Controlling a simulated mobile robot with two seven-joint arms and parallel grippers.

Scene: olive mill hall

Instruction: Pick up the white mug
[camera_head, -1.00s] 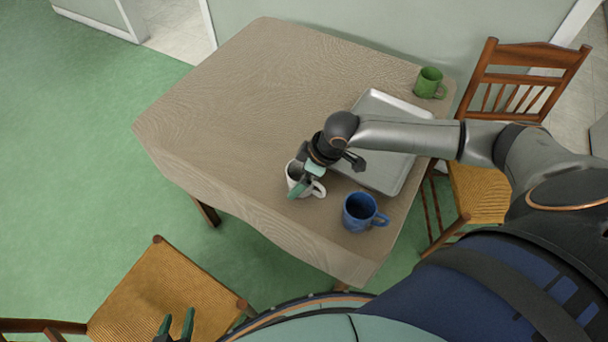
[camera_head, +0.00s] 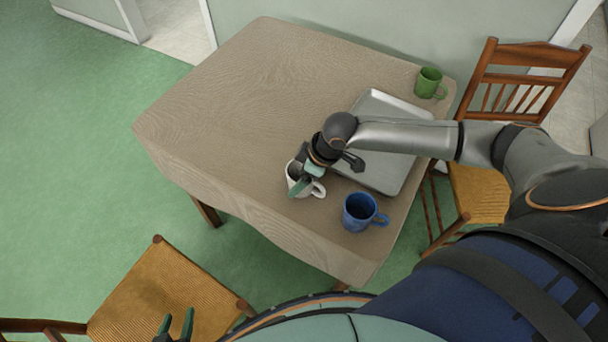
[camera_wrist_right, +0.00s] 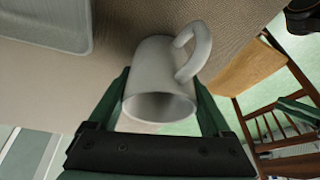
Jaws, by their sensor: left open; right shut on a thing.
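The white mug (camera_head: 316,189) stands near the front edge of the table, left of the blue mug. My right gripper (camera_head: 300,183) is over it from above and shut on it. In the right wrist view the white mug (camera_wrist_right: 158,100) sits between the two green fingers of my right gripper (camera_wrist_right: 165,108), with its handle toward the upper right. I cannot tell whether its base touches the tablecloth. My left gripper (camera_head: 176,326) is open and empty at the bottom edge of the head view, over a chair, far from the mug.
A blue mug (camera_head: 358,213) stands close by on the right. A metal tray (camera_head: 388,181) lies behind, partly under my right arm in view. A green mug (camera_head: 429,84) is at the far right corner. The table's (camera_head: 230,110) left half is bare. Chairs (camera_head: 150,295) stand around it.

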